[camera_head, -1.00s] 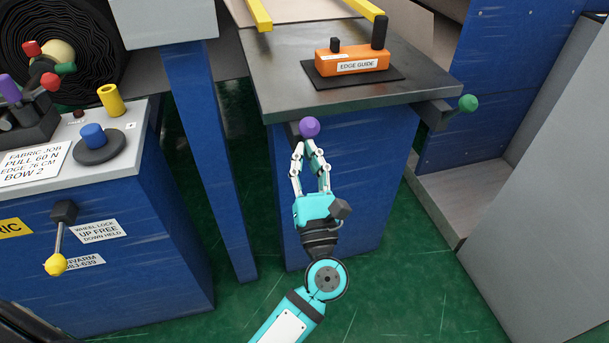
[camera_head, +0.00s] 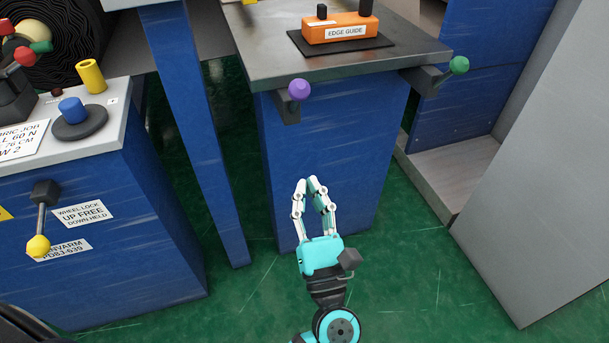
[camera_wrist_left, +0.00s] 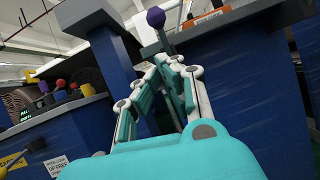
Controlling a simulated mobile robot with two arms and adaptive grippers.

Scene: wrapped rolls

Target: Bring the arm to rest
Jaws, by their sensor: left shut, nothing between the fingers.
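My left gripper (camera_head: 312,182) is shut and empty in the head view. It stands in front of the blue pedestal, below and apart from the purple ball knob (camera_head: 299,89). In the left wrist view my left gripper (camera_wrist_left: 168,62) points toward the pedestal, with the purple knob (camera_wrist_left: 156,17) above its fingertips. My left arm comes in from the bottom edge of the head view. My right gripper is in neither view.
The steel table (camera_head: 265,60) bears an orange edge guide block (camera_head: 345,29). A green knob (camera_head: 459,65) sticks out at its right corner. A control console (camera_head: 105,140) with a yellow-tipped lever (camera_head: 38,244) stands left. A grey panel (camera_head: 540,190) stands right. Green floor (camera_head: 400,285) lies open between.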

